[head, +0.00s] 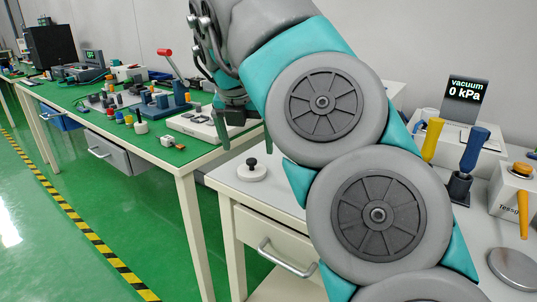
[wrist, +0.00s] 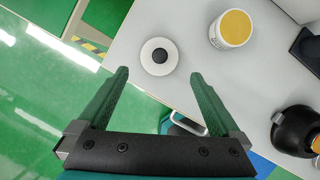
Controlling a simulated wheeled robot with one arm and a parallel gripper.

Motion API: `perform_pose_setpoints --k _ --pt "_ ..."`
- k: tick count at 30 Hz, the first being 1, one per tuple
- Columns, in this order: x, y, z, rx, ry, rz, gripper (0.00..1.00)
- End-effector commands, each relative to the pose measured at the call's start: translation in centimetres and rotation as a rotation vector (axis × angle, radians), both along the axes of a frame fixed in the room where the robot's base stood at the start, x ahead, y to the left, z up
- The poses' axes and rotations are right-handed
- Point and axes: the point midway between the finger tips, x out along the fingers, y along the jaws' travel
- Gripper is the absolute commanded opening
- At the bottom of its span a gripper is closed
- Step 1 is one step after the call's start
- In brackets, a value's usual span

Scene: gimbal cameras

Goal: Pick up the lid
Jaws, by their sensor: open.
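The lid (head: 252,173) is a round white disc with a black knob. It lies flat on the light grey table top near its left corner. In the wrist view the lid (wrist: 147,57) shows whole, just beyond the fingertips and roughly centred between them. My gripper (head: 246,140) hangs above the lid with its green fingers apart. In the wrist view my gripper (wrist: 160,75) is open with nothing between its fingers.
A white container with a yellow top (wrist: 231,30) stands right of the lid. A vacuum display (head: 467,92), blue-handled tool (head: 474,150) and white box with an orange knob (head: 512,190) stand at right. A green-topped bench (head: 165,153) with several parts is at left.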

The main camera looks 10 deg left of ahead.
Motion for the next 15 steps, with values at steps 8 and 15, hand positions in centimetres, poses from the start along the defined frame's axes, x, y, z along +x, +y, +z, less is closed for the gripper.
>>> perform_pose_setpoints --k 8,15 --pt "0.8 0.0 -2.1 -0.001 -0.002 0.001 1.0" --pt "1.7 0.0 -3.9 -0.002 0.001 -0.002 1.0"
